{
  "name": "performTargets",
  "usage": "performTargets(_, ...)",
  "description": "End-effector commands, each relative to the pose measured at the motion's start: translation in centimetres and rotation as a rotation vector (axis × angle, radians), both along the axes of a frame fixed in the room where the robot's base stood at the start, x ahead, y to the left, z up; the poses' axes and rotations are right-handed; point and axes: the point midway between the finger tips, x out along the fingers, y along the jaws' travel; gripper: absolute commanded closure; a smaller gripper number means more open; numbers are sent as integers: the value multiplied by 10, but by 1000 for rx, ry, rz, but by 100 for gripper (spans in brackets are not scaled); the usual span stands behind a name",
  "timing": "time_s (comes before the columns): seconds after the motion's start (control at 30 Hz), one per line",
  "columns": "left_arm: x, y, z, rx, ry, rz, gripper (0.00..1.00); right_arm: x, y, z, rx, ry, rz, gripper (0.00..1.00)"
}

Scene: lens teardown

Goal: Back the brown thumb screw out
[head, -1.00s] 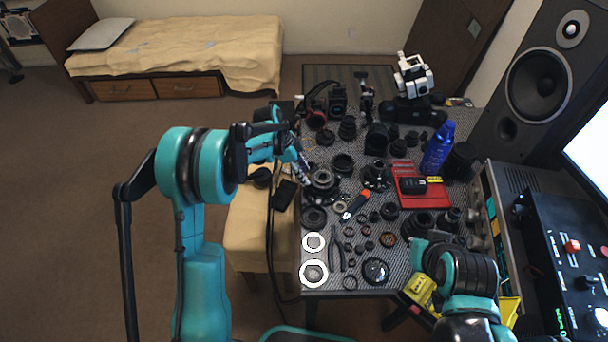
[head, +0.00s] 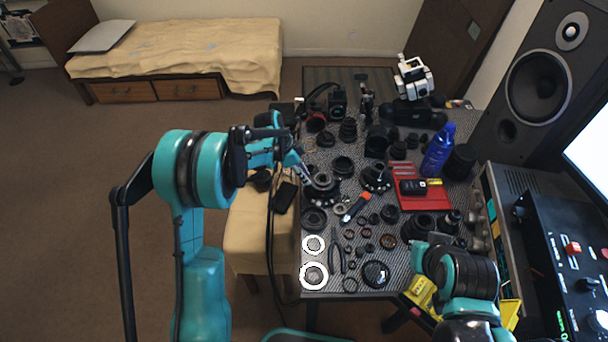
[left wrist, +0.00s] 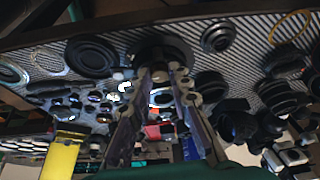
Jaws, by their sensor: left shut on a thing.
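My left gripper (head: 309,178) reaches in from the left, over the left edge of the bench, with its fingertips at a black lens part (head: 323,188). In the left wrist view, the two fingers (left wrist: 168,73) converge below a dark round lens body (left wrist: 160,50). A small brownish piece, the brown thumb screw (left wrist: 169,73), shows between the tips, which are shut on it. Most of it is hidden by the fingers, and I cannot tell how far it is out. My right gripper (head: 428,246) is at the lower right, dark and partly hidden by its arm.
The grey bench top (head: 335,222) is crowded with lens rings and barrels. An orange-tipped tool (head: 357,206), pliers (head: 336,258), a red tray (head: 432,200) and a blue bottle (head: 438,150) lie or stand there. White rings (head: 313,276) are at the near left corner.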

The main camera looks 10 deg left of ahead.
Motion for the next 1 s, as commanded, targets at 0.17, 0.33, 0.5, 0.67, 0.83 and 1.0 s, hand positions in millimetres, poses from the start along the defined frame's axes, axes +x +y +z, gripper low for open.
performTargets(0.17, -2, -1, 0, -1, -1, 128, 100, 0, 0, 0, 0, 0, 0, 100)
performTargets(0.33, -3, -2, 0, 0, -2, 265, 100, 0, 0, -1, 0, 0, 0, 100)
performTargets(0.5, -4, -2, 0, -1, -1, 387, 100, 0, 0, -2, 0, 0, 0, 100)
performTargets(0.67, -4, -3, 0, -1, 0, 475, 100, 0, 0, -2, 0, 0, 0, 100)
performTargets(0.83, -4, -3, 0, -1, -1, 537, 100, 0, 0, -2, 0, 0, 0, 100)
performTargets(1.0, -4, -3, 0, -1, -1, 566, 100, 0, 0, -2, 0, 0, 0, 100)
